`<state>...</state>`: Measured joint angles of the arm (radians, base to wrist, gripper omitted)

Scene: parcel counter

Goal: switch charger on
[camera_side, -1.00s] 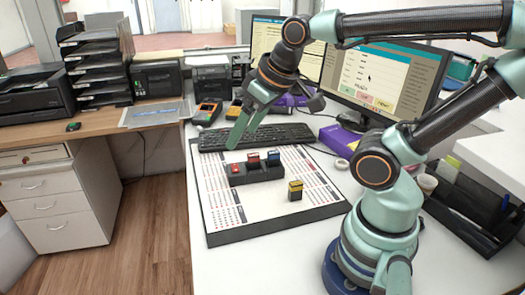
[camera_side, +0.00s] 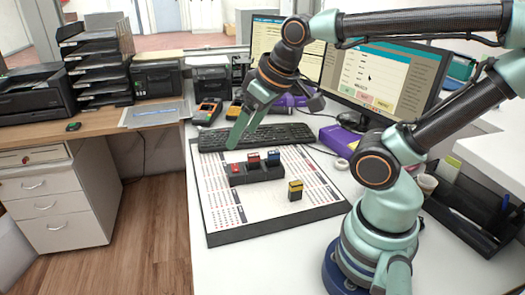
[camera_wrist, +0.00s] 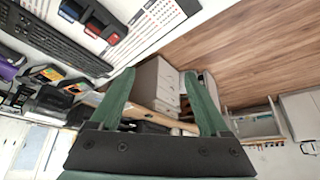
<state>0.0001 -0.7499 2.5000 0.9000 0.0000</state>
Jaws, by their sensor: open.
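The black charger (camera_side: 262,177) sits on the printed board. A red switch (camera_side: 234,168) is at its left end; I cannot tell whether it is on. A dark red battery (camera_side: 253,160) and a blue battery (camera_side: 274,158) stand in its slots. A yellow and black battery (camera_side: 295,190) stands apart on the board, right of the charger. My gripper (camera_side: 276,126) is open and empty above the far side of the board, with its left finger above and behind the switch. In the wrist view, my gripper (camera_wrist: 160,72) has nothing between its fingers, and the batteries show at upper left, partly cut off.
The white board (camera_side: 245,222) lies on the counter. A keyboard (camera_side: 285,134) is behind it, with monitors (camera_side: 385,75) farther back. A tape roll (camera_side: 341,164) is at its right. A black organizer (camera_side: 470,215) stands at far right. The board's front is clear.

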